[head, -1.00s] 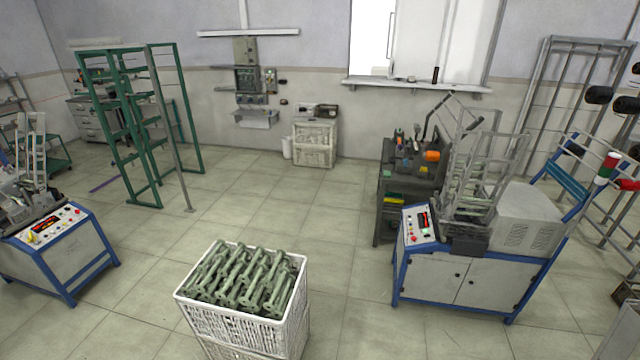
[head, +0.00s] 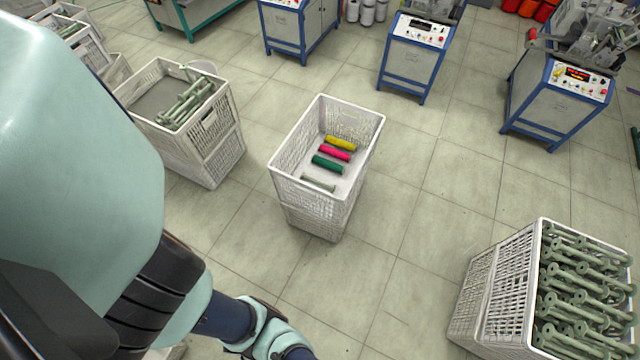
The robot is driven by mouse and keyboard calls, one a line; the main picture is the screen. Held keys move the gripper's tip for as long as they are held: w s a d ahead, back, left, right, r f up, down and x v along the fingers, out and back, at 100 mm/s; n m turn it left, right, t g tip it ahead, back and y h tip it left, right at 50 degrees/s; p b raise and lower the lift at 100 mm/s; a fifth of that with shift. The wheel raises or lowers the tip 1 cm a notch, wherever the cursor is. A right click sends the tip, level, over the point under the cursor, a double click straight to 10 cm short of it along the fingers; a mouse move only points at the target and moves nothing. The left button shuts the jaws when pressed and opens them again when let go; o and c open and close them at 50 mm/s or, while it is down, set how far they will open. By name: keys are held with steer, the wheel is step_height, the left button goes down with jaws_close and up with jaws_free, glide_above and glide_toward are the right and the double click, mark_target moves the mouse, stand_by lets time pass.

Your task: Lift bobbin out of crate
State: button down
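A white lattice crate (head: 310,208) stands on the floor near the middle of the head view. On its bottom lie a yellow bobbin (head: 341,143), a pinkish-red bobbin (head: 335,153), a dark green bobbin (head: 327,164) and a bare grey-green bobbin (head: 318,184), side by side and spaced apart. A white crate at the left (head: 215,150) holds several bare grey-green bobbins (head: 186,101) at its right side. A crate at the lower right (head: 490,290) is filled with bare grey-green bobbins (head: 582,290). My arm fills the left and lower left. My gripper's fingers do not show.
Blue-framed machines with control panels stand at the back, including one at the top right (head: 555,100) and one near top centre (head: 412,65). More crates (head: 88,45) stand at the upper left. The tiled floor (head: 420,190) between the middle and right crates is clear.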

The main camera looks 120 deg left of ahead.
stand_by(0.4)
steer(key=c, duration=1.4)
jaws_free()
